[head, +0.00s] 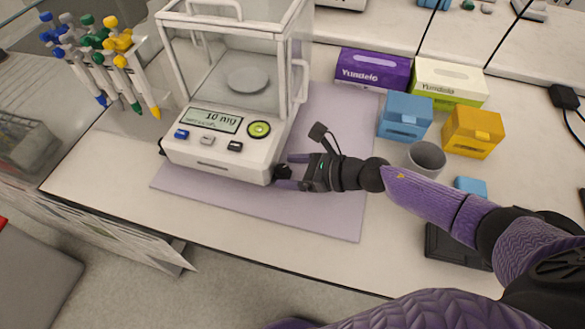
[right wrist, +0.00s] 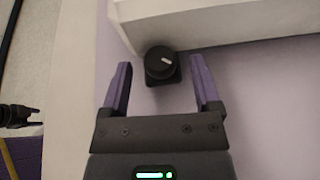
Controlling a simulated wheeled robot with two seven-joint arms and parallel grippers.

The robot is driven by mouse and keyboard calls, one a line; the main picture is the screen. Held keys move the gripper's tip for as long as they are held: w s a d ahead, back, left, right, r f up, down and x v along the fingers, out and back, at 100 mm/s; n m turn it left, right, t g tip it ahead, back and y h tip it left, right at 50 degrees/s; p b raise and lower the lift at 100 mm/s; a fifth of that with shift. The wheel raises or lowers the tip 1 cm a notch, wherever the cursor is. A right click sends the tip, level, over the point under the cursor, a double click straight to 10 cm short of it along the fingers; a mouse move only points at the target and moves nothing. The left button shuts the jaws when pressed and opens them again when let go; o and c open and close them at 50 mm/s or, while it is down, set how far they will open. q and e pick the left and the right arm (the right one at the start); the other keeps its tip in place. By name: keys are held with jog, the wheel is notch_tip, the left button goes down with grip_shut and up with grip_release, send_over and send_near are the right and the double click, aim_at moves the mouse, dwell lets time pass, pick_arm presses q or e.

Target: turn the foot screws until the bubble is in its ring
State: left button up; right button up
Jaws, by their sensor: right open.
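The balance (head: 222,140) stands on a lilac mat, with a glass draft shield and a round pan. Its round green level with the bubble (head: 259,129) is on the front panel; the exact bubble position is too small to tell. A black foot screw (head: 282,172) sits at the front right corner.
Pipettes hang on a rack (head: 115,70) at the left. Purple (head: 374,68) and green (head: 448,82) boxes stand behind blue (head: 404,118) and yellow (head: 473,131) boxes at the right, near a grey cup (head: 426,158). The mat (head: 325,210) in front is clear.

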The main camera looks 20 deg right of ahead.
grip_shut()
jog(key=p, duration=0.1)
jog(key=m+t+h+p, duration=0.2)
jog(key=shift+s+a+r, duration=0.2)
jog(key=shift+s+r, duration=0.05)
jog(key=shift+r, duration=0.1)
jog(key=shift+a+m+t+h+p, duration=0.1)
jog(key=shift+m+t+h+p, duration=0.2)
jog(key=shift+m+h+p, duration=0.4)
jog(key=shift+f+m+t+h, duration=0.3)
jog(key=shift+m+h, duration=0.1)
jog(key=shift+m, duration=0.1)
grip_release()
